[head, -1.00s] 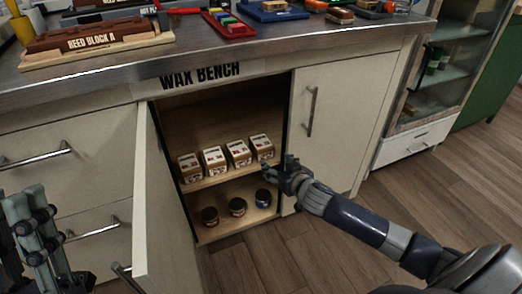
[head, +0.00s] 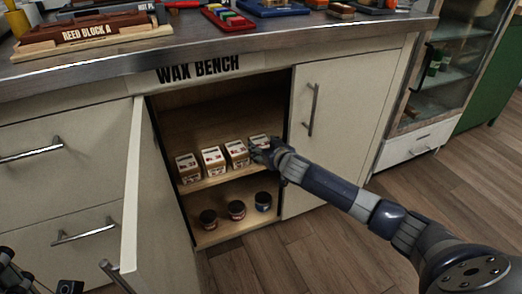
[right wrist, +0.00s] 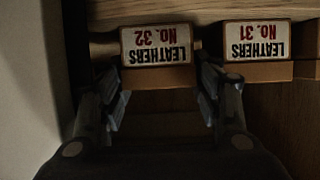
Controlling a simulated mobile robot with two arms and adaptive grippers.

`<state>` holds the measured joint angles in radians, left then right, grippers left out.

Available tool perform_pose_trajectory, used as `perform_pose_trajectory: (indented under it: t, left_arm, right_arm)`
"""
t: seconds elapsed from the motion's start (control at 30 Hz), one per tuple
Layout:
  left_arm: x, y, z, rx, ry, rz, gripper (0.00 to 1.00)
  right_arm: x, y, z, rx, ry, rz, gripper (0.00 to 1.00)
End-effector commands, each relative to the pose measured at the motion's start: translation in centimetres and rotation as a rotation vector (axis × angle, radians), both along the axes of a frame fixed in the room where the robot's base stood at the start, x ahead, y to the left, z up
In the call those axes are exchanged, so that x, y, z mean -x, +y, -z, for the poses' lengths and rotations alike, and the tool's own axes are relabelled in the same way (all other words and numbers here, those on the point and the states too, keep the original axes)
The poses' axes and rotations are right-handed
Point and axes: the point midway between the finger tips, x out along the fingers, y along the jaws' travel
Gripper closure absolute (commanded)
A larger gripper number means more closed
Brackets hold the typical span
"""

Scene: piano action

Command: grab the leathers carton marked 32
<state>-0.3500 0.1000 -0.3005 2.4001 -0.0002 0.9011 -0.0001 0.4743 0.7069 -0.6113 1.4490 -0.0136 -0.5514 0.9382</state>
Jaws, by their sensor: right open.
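The leathers carton marked 32 (right wrist: 157,46) is a small tan box whose white label appears upside down in the right wrist view. In the head view it is the rightmost carton (head: 258,140) on the upper cabinet shelf, partly hidden by my right gripper. My right gripper (head: 262,154) is open at the front of that carton. In the right wrist view its fingers (right wrist: 163,88) stand either side of the carton, with the carton's front just ahead between the tips; contact cannot be told. Only dark bits of my left gripper (head: 14,277) show at the lower left edge.
The carton marked 31 (right wrist: 257,40) stands close beside it, near one finger. More cartons (head: 188,168) continue leftward. Several jars (head: 237,210) stand on the lower shelf. The open cabinet door (head: 150,200) is at left, a closed door (head: 340,130) at right.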

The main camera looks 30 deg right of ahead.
Motion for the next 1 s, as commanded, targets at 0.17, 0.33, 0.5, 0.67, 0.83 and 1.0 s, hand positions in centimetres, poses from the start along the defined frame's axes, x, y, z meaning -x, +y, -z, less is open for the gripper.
perform_pose_trajectory:
  t: [0.17,0.33,0.5,0.67,0.83,1.0]
  left_arm:
    - [-0.2,-0.1,1.4,-0.003,0.005,0.000,0.71]
    - [-0.3,-0.1,1.0,-0.005,-0.011,0.001,0.71]
    - [-0.3,-0.1,0.8,-0.005,-0.013,0.001,0.71]
    - [-0.2,-0.1,0.8,-0.004,-0.016,0.001,0.71]
    - [-0.1,-0.1,0.8,-0.002,-0.016,0.000,0.71]
    - [-0.1,0.0,0.8,-0.001,-0.015,-0.001,0.71]
  right_arm:
    - [-2.2,-0.2,1.0,0.001,-0.002,0.001,0.41]
    - [-2.8,-0.2,1.2,0.001,0.000,0.001,0.41]
    - [-2.8,-0.2,1.2,0.001,0.000,0.000,0.41]
    - [-2.8,-0.2,1.2,0.001,0.000,0.000,0.68]
    - [-2.8,-0.2,1.1,0.001,-0.001,0.000,0.71]
    - [-2.8,-0.2,1.0,0.001,-0.001,0.000,0.71]
